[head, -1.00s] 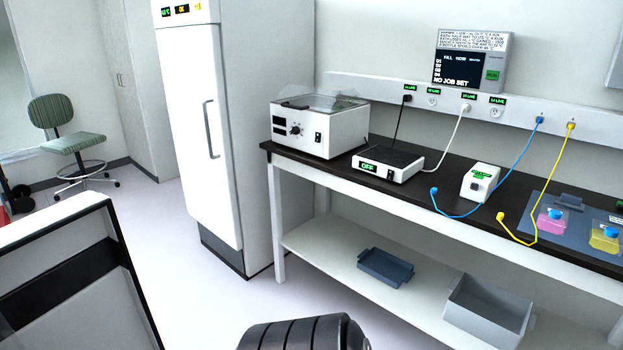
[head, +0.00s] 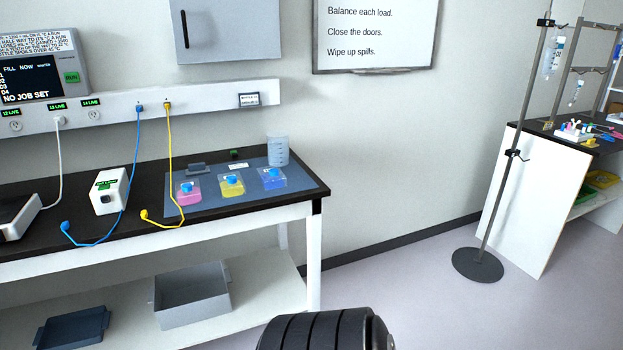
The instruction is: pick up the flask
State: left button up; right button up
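Several flask-like containers stand on a blue-grey mat (head: 215,203) at the right end of the black bench. A pink flask (head: 188,193) is at the left, a yellow flask (head: 232,185) in the middle and a blue flask (head: 271,178) at the right. Each has a blue cap. I cannot tell which one the task means. A clear graduated beaker (head: 278,150) stands behind the blue flask. Neither of my grippers shows in the head view.
The black bench top (head: 290,204) holds a white box device (head: 109,191). Blue and yellow cables hang in front of the wall strip. A grey bin (head: 192,296) sits on the lower shelf. A pole stand (head: 478,265) is at the right. The floor between is clear.

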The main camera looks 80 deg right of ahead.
aim_at(231, 184)
jog(key=z, duration=2.05)
